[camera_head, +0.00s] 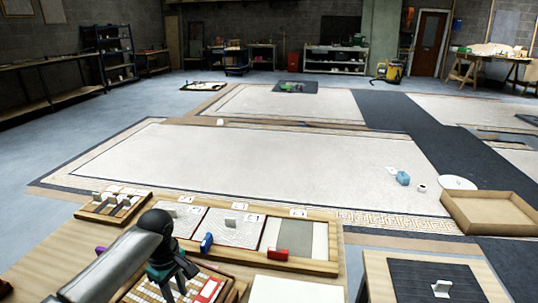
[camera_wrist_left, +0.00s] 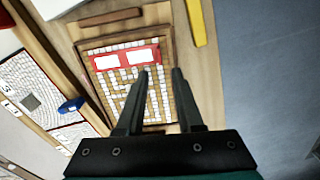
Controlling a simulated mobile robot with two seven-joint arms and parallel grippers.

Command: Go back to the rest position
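My left gripper (camera_head: 184,278) hangs at the end of my left arm at the lower left of the head view, over a mosaic board near the table's front. In the left wrist view its two fingers (camera_wrist_left: 161,73) stand apart with nothing between them. Below them lies the mosaic board (camera_wrist_left: 158,98), a wooden-framed grid of white tiles with a red strip (camera_wrist_left: 125,59) holding two white patches. The fingers hide part of the board. My right gripper is not in either view.
A long wooden tray (camera_head: 318,267) with panels lies behind the gripper, with a blue object (camera_head: 206,242) and a red one (camera_head: 278,254) on its front edge. A smaller tray (camera_head: 82,213) is at left. A side table (camera_head: 375,280) with a dark mat stands right.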

